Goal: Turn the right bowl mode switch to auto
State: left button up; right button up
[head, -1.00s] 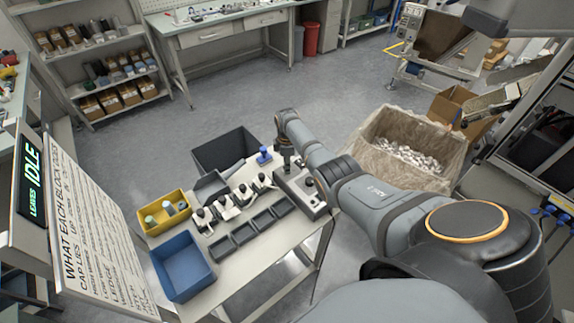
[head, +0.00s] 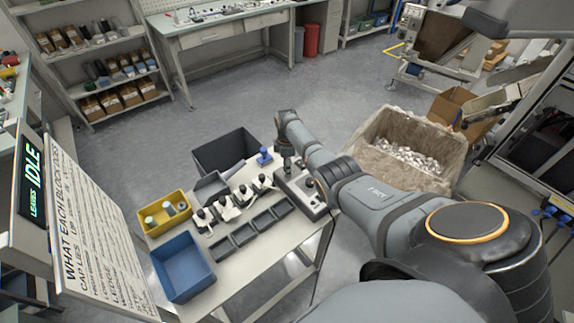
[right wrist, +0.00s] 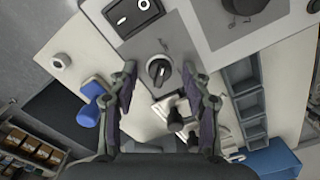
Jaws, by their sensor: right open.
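The right bowl mode switch looks to be the round black knob (right wrist: 158,71) with a pale mark, on a grey panel in the right wrist view. Its labels are too small to read, so I cannot tell its position. My right gripper (right wrist: 160,78) is open, with one finger on each side of the knob and visible gaps between. In the head view my right gripper (head: 287,160) points down over the grey control box (head: 296,196) at the far end of the bench; the knob is hard to make out there. My left gripper is not in view.
A black rocker switch (right wrist: 132,12) sits near the knob. A blue object (head: 264,156) stands beside the box. Several dark trays (head: 244,234), a yellow bin (head: 164,212) and a blue bin (head: 183,268) share the bench. The sign (head: 32,178) reads IDLE.

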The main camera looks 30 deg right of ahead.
notch_tip(320, 180, up, 12)
dwell(0.4)
dwell(0.4)
